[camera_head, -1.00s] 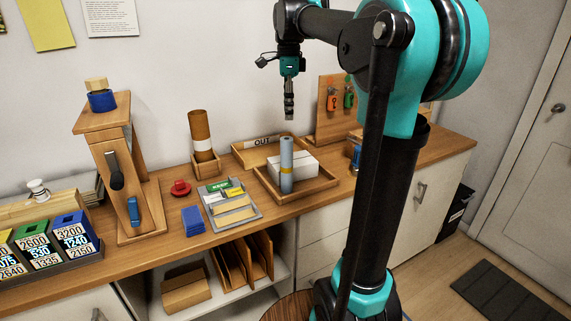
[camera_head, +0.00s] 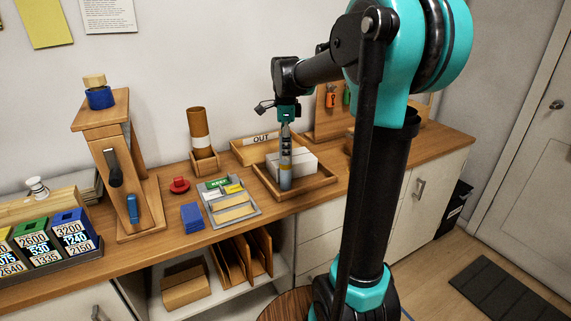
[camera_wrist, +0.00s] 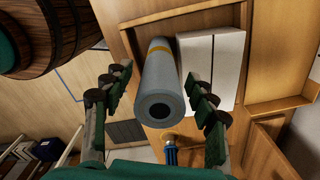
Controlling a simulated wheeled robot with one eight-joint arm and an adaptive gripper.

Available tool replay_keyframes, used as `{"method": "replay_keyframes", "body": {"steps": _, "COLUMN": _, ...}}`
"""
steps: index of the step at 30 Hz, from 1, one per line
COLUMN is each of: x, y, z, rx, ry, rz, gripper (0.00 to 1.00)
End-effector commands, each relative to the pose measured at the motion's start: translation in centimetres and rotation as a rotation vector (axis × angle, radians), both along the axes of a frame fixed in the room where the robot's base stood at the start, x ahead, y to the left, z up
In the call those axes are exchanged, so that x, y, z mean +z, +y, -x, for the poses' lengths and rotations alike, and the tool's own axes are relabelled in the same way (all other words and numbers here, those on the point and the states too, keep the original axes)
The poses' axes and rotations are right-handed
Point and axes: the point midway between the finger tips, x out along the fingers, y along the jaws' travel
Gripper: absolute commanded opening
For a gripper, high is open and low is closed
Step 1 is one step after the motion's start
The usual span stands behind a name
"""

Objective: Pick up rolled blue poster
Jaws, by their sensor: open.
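The rolled blue poster (camera_head: 285,180) is a grey-blue tube with a yellow band, standing upright in a wooden tray (camera_head: 318,189) on the counter. In the wrist view the poster (camera_wrist: 157,84) shows end-on, its dark hollow end toward me. My gripper (camera_head: 286,150) is above and around the poster's upper part in the head view. In the wrist view its two fingers (camera_wrist: 161,92) are apart, one on each side of the tube, with gaps visible on both sides. Part of the poster is hidden behind my gripper in the head view.
A white box (camera_head: 300,162) stands in the tray beside the poster, close to one finger in the wrist view. An OUT tray (camera_head: 245,153) lies behind, and a brown tube in a wooden holder (camera_head: 205,163) stands to the left. Stationery (camera_head: 229,201) lies left of the tray.

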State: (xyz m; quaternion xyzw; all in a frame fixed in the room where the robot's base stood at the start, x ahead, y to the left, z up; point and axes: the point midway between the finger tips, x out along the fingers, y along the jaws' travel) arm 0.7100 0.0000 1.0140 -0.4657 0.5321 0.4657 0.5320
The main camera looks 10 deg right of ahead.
Motion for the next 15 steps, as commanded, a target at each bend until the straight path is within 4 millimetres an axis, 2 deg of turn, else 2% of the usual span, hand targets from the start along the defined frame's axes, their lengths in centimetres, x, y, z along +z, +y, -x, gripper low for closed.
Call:
{"method": "replay_keyframes", "body": {"steps": 5, "x": -1.9, "y": 0.0, "z": 0.0, "rx": 0.0, "ry": 0.0, "rz": 0.0, "gripper": 0.58}}
{"method": "replay_keyframes", "body": {"steps": 13, "x": -2.2, "y": 0.0, "z": 0.0, "rx": 0.0, "ry": 0.0, "rz": 0.0, "gripper": 0.58}}
{"method": "replay_keyframes", "body": {"steps": 15, "x": -2.2, "y": 0.0, "z": 0.0, "rx": 0.0, "ry": 0.0, "rz": 0.0, "gripper": 0.49}}
